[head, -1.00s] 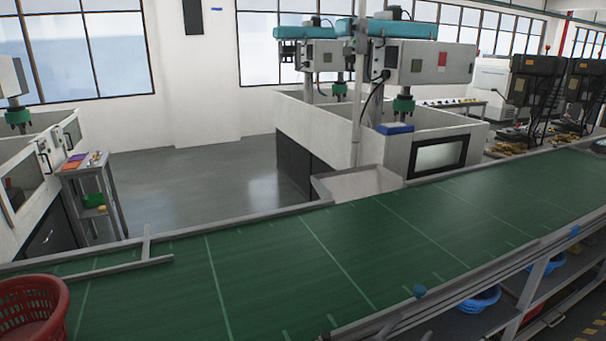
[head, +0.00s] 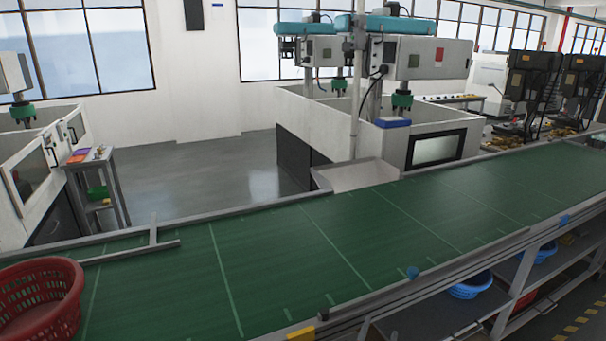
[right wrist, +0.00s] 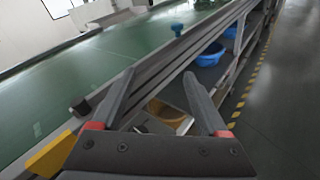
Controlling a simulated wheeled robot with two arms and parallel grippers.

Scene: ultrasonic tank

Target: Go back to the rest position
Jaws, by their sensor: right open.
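My right gripper (right wrist: 160,88) shows in the right wrist view. Its two dark fingers with red bases are spread apart, and nothing is between them. It is beside the conveyor's near side rail, with the lower shelf and grey floor in view past the fingers. I cannot make out either gripper in the head view. My left gripper shows in neither view now.
A green conveyor (head: 290,250) crosses the front. A red basket (head: 40,300) stands on its left end. A blue knob (head: 413,272) and a yellow piece (head: 302,333) are on the near rail. Blue baskets (head: 470,286) sit below. Floor at right is open.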

